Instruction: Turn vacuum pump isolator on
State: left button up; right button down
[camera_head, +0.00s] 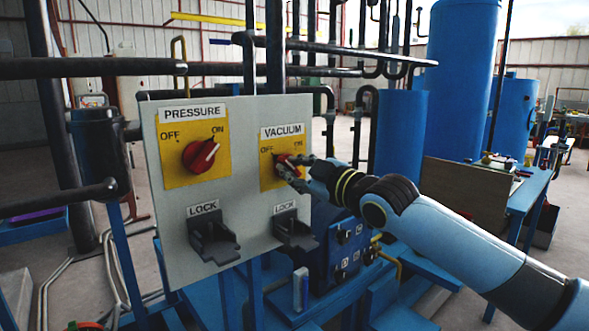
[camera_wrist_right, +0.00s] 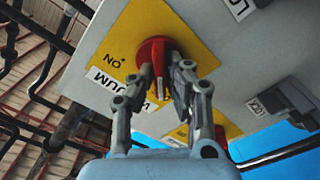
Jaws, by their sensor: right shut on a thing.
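The vacuum isolator is a red rotary knob (camera_head: 283,160) on a yellow plate marked OFF and ON, under a VACUUM label (camera_head: 282,131) on the grey panel. My right gripper (camera_head: 298,168) is shut on this knob and covers part of it in the head view. In the wrist view the fingers (camera_wrist_right: 160,82) stand on either side of the red knob (camera_wrist_right: 152,52), with a white line on its handle between them. ON shows beside it; OFF is hidden there. The exact knob setting is hard to tell. My left gripper is not in view.
The PRESSURE knob (camera_head: 202,154) sits to the left on the same panel (camera_head: 232,190). Two dark LOCK brackets (camera_head: 213,238) (camera_head: 295,231) stick out below the knobs. Dark pipes (camera_head: 95,67) cross behind and left. A blue table (camera_head: 520,190) stands at right.

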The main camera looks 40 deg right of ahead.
jog(key=m+p, duration=0.2)
jog(key=m, duration=0.1)
jog(key=shift+d+r+p, duration=0.1)
jog(key=shift+r+p, duration=0.05)
jog(key=shift+p, duration=0.15)
jog(key=shift+d+m+p, duration=0.2)
jog(key=shift+m+p, duration=0.9)
jog(key=shift+m, duration=2.6)
jog(key=shift+d+m+p, duration=0.15)
jog(key=shift+m+p, duration=0.95)
jog(key=shift+m, duration=2.6)
jog(key=c, duration=1.4)
grip_release()
jog(key=shift+o, duration=0.2)
